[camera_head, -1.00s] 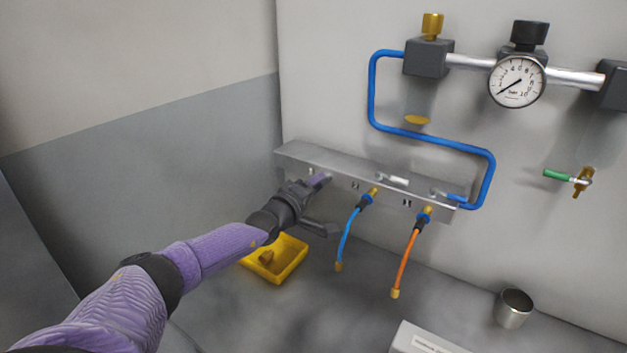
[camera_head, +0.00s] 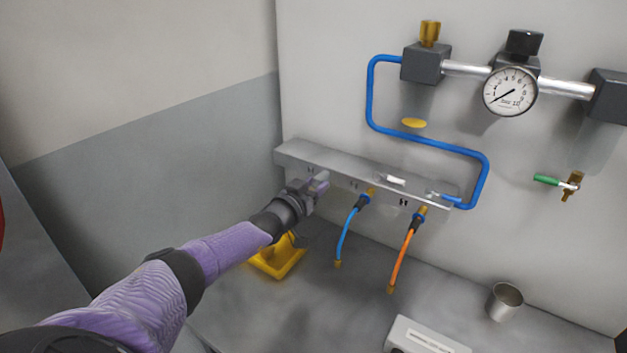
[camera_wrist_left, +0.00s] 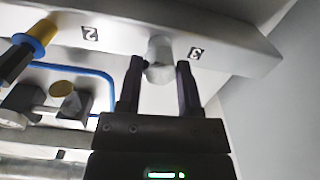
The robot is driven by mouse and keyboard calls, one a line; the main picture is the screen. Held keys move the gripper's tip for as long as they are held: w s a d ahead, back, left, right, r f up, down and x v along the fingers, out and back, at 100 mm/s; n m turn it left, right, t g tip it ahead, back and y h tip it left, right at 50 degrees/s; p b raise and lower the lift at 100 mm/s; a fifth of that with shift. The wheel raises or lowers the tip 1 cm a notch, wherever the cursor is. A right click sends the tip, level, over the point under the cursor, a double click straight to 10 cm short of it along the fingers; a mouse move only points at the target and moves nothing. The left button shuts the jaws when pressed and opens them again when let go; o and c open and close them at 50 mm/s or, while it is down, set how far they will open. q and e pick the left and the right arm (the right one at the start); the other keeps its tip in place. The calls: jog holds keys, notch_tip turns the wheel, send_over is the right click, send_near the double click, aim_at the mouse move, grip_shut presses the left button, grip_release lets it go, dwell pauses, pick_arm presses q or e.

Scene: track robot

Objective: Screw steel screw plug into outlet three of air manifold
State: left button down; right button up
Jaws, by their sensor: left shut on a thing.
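The air manifold (camera_head: 345,172) is a grey metal bar on the back wall; its underside shows in the left wrist view (camera_wrist_left: 120,35) with labels 2 and 3. The steel screw plug (camera_wrist_left: 160,62) is a pale hexagonal piece beside label 3, with its upper end at the manifold's underside. My left gripper (camera_wrist_left: 162,68) is shut on the plug, one finger on either side. How deep the plug sits in outlet three (camera_wrist_left: 158,40) is hidden. In the head view my left gripper (camera_head: 312,187) is at the manifold's left end and hides the plug. My right gripper is out of view.
A blue hose (camera_head: 347,230) and an orange hose (camera_head: 403,255) hang from the other outlets. A yellow tray (camera_head: 277,262) lies below my left arm. A metal cup (camera_head: 505,302) and a white box (camera_head: 425,338) stand at the right. A pressure gauge (camera_head: 510,92) is above.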

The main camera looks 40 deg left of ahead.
pick_arm(q)
jog(key=shift+m, duration=0.7)
jog(key=shift+r+m+p, duration=0.2)
jog(key=shift+m+p, duration=0.55)
jog(key=shift+m, duration=0.05)
jog(key=shift+f+m+p, duration=0.1)
jog(key=shift+m+p, duration=0.25)
jog(key=shift+m, duration=0.25)
jog(key=shift+c, duration=1)
grip_release()
jog(key=shift+f, duration=0.1)
jog(key=shift+c, duration=1.2)
